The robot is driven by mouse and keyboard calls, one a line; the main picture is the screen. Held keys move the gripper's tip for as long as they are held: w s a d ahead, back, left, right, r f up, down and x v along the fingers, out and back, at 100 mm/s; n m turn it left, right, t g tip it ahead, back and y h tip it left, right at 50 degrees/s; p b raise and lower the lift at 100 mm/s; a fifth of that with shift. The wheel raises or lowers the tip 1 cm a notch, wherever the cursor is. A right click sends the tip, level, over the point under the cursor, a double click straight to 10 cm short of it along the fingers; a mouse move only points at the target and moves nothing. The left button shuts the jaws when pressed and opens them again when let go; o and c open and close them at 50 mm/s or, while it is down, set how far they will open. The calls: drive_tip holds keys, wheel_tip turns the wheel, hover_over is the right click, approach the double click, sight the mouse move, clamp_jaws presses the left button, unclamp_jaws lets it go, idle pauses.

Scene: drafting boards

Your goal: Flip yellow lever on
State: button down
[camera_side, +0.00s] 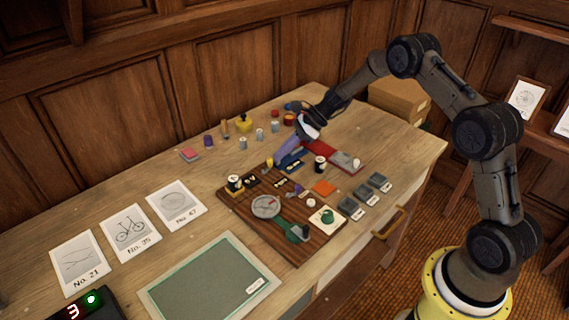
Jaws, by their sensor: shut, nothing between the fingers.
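A dark wooden board (236,205) lies on the drafting table and carries several small controls. A small yellow part (270,164), which looks like the yellow lever, shows near the board's back edge; it is too small to tell its position. My gripper (279,160) reaches down over the back of the board, with its tips close beside this yellow part. The gripper is shut and empty. I cannot tell whether it touches the lever. The gripper hides part of the board's back edge.
A red plate (322,148) lies behind. Small bottles and a yellow stamp (243,124) stand at the back. A green-edged mat (205,285) lies in front.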

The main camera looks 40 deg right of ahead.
drive_tip(key=shift+w+n+g, duration=0.45)
drive_tip(key=shift+n+g, duration=0.15)
drive_tip(key=shift+n, duration=0.2)
drive_tip(key=shift+w, duration=0.2)
drive_tip(key=shift+s+a, duration=0.1)
drive_tip(key=shift+s+a+f+y, duration=0.1)
drive_tip(key=shift+s+a+y, duration=0.2)
drive_tip(key=shift+s+a, duration=0.35)
drive_tip(key=shift+w+a, duration=0.1)
drive_tip(key=shift+w, duration=0.05)
drive_tip(key=shift+s+d, duration=0.2)
drive_tip(key=shift+d, duration=0.35)
drive_tip(key=d, duration=0.1)
drive_tip(key=s+d, duration=0.1)
drive_tip(key=d, duration=0.1)
drive_tip(key=d+r, duration=0.1)
drive_tip(key=shift+s+d, duration=0.15)
drive_tip(key=shift+d, duration=0.2)
drive_tip(key=s+v, duration=0.1)
drive_tip(key=v, duration=0.8)
drive_tip(key=shift+a, duration=0.25)
